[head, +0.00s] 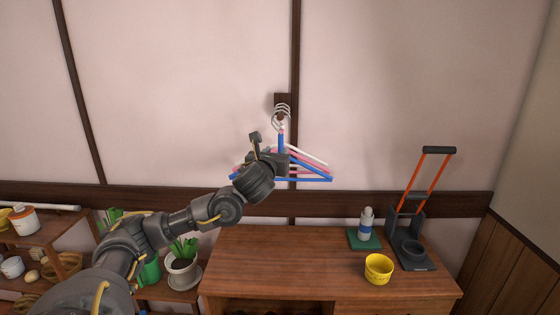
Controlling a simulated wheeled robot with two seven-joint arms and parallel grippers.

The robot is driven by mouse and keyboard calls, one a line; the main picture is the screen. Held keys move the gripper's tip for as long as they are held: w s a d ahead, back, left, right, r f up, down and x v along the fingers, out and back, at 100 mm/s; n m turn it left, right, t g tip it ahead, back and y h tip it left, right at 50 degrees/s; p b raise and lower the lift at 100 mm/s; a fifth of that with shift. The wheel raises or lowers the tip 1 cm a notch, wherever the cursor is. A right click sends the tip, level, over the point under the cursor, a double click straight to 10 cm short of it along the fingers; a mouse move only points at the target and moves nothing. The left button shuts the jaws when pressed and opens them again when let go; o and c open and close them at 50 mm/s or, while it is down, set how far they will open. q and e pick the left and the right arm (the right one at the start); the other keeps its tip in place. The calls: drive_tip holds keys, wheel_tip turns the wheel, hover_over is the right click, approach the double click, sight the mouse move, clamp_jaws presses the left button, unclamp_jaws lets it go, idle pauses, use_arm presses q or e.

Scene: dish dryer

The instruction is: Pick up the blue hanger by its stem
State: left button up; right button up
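A blue hanger (314,178) hangs in front of pink and white hangers (312,158) from a wall hook (282,100). Its blue stem (281,141) rises upright to the silver hook loops. My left gripper (272,155) is at the hangers, over the lower part of the stem and the left half of the hangers. Its fingers overlap the stem in the picture; whether they touch or grip it I cannot tell. My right gripper is not in view.
A wooden cabinet (300,255) stands below the hangers. On it are a yellow cup (378,268), a bottle (366,222) on a green base and a dark cart with an orange handle (411,240). Potted plants (181,262) and a shelf (50,238) stand at the left.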

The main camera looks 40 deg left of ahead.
sight(280, 147)
use_arm(q)
drive_tip(key=shift+w+a, duration=0.15)
drive_tip(key=shift+w, duration=0.2)
drive_tip(key=p+x, duration=0.3)
drive_tip(key=x, duration=0.1)
drive_tip(key=shift+w+r+p, duration=0.2)
drive_tip(key=shift+p, duration=0.15)
drive_tip(key=shift+w+a+f, duration=0.15)
drive_tip(key=shift+w+a, duration=0.05)
drive_tip(key=shift+w, duration=0.15)
clamp_jaws()
